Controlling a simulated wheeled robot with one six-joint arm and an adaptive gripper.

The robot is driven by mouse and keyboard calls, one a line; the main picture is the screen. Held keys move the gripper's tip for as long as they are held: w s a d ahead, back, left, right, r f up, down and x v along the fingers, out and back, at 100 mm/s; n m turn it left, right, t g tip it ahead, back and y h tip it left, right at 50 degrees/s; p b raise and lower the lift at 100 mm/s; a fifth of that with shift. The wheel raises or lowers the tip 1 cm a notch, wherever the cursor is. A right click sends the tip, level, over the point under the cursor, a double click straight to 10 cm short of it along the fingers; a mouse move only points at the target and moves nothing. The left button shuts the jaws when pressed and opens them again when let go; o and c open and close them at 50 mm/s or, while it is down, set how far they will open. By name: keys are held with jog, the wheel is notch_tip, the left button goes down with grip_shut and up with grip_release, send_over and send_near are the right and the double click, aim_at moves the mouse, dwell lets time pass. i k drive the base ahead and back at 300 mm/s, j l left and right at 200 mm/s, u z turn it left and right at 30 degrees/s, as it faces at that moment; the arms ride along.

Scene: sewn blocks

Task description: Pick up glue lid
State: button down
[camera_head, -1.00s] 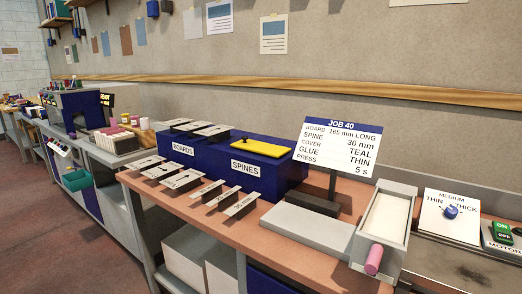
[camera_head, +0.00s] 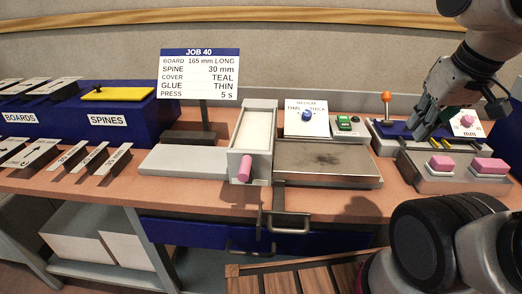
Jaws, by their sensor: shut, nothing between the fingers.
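A flat metal plate with a dark stained top (camera_head: 325,160) lies on the bench in front of the glue dial (camera_head: 307,115); it may be the glue lid, but I cannot tell for sure. A grey handle bar (camera_head: 286,223) sticks out at its front left. Left of it stands an open grey trough (camera_head: 254,131) with a whitish inside and a pink grip (camera_head: 245,168) at its front. My gripper (camera_head: 421,128) is at the right, shut and empty, above a dark blue bed, well right of the plate.
A blue box (camera_head: 137,117) marked boards and spines stands at the left, with a job sign (camera_head: 199,74) beside it. A grey block (camera_head: 458,172) with pink pads and an orange-knobbed lever (camera_head: 386,97) are at the right. A wooden crate (camera_head: 310,275) is in front below.

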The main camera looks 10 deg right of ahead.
aim_at(100, 93)
jog(key=k+j, duration=0.35)
jog(key=j, duration=0.75)
jog(key=k+j, duration=0.15)
jog(key=j, duration=0.7)
jog(key=i+j, duration=0.15)
jog(key=j, duration=0.2)
jog(key=i+j, duration=0.2)
jog(key=j, duration=0.15)
jog(key=i+j, duration=0.15)
jog(key=j, duration=0.2)
jog(key=i+j, duration=0.15)
jog(key=i, duration=0.4)
